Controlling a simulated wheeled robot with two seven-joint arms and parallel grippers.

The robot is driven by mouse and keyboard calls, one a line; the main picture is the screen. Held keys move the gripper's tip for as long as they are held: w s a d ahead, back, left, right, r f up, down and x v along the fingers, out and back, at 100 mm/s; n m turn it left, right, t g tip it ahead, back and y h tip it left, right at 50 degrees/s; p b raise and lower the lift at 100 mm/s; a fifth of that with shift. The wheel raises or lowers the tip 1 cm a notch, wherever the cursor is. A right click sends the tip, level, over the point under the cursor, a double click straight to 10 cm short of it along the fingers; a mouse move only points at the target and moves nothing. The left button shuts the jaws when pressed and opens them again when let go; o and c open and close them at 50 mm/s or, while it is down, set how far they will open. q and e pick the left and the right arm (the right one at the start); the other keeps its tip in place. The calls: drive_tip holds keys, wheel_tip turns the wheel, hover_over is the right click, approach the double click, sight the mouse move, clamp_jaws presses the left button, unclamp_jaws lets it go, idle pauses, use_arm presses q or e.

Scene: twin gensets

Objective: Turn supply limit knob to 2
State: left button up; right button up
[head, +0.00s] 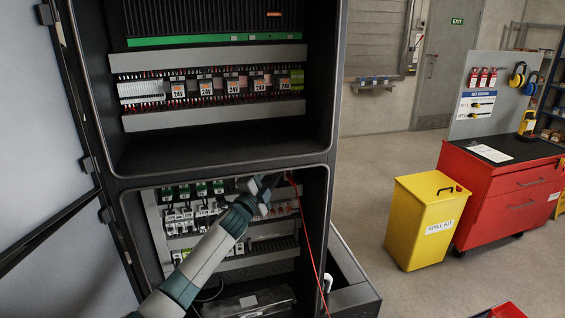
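The supply limit knob cannot be made out in the head view; it may be hidden or too small to tell. My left arm reaches up from the lower left into the lower bay of an open cabinet (324,172). My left gripper (272,184) is at the upper right part of that bay, close to its top edge. Its fingers are dark, small and partly hidden, so I cannot tell whether they are open or shut, or whether they touch anything. My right gripper is not in view.
A red cable (309,236) hangs beside my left gripper. The cabinet door (55,150) stands open at left. The upper bay holds a row of 24V modules (233,87).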

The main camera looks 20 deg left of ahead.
use_arm(q)
drive_tip(key=b+x, duration=0.2)
drive_tip(key=x, duration=0.4)
idle(0.3)
clamp_jaws()
